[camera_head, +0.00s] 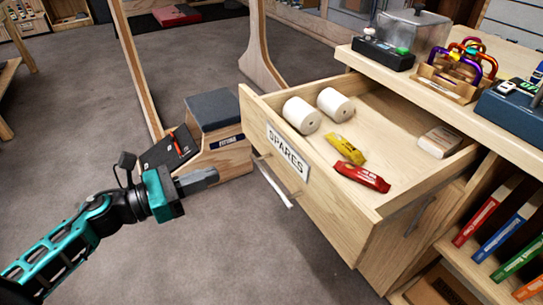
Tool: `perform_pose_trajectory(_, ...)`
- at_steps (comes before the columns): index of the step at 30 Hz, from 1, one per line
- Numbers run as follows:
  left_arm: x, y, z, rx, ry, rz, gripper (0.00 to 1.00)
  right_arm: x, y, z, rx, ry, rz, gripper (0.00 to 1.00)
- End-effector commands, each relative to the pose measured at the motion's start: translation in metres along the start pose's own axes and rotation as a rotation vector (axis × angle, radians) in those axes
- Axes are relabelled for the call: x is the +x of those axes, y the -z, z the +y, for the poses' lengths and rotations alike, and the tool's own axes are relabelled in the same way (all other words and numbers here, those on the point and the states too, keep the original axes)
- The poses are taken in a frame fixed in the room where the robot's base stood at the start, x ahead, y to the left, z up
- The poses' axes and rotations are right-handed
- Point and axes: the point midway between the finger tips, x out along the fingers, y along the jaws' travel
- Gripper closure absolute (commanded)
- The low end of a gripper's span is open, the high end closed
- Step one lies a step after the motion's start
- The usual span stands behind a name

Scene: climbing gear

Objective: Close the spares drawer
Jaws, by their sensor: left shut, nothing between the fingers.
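The spares drawer (330,212) is a light wooden drawer, pulled well out of the counter. A white label reading SPARES (287,151) is on its front, with a metal bar handle (272,184) below. Inside lie two white rolls (302,115), a yellow packet (346,149), a red packet (361,177) and a small pale box (439,141). My left gripper (212,177) is shut and empty, to the left of the drawer front and apart from it in the picture. My right gripper is not in view.
The counter top (435,95) holds a clear-lidded box (412,32), a rack of coloured carabiners (455,70) and dark devices. Coloured books (487,212) stand on a shelf at right. A wooden box with a dark padded top (213,110) stands behind my gripper. Grey floor (230,250) is clear in front.

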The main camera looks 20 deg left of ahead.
Motion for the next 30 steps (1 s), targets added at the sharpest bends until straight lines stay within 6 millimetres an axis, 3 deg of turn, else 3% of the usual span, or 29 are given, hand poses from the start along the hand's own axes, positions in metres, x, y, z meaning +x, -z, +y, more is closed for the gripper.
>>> perform_pose_trajectory(18,0.104,-0.002,0.001,-0.007,-0.003,-0.004,1.0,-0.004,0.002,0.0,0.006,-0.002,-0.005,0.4)
perform_pose_trajectory(24,0.126,-0.002,0.001,-0.008,-0.003,-0.003,1.0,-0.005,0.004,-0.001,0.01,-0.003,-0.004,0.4)
perform_pose_trajectory(30,0.133,-0.001,0.001,-0.009,-0.004,-0.001,1.0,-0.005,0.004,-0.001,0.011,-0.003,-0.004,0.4)
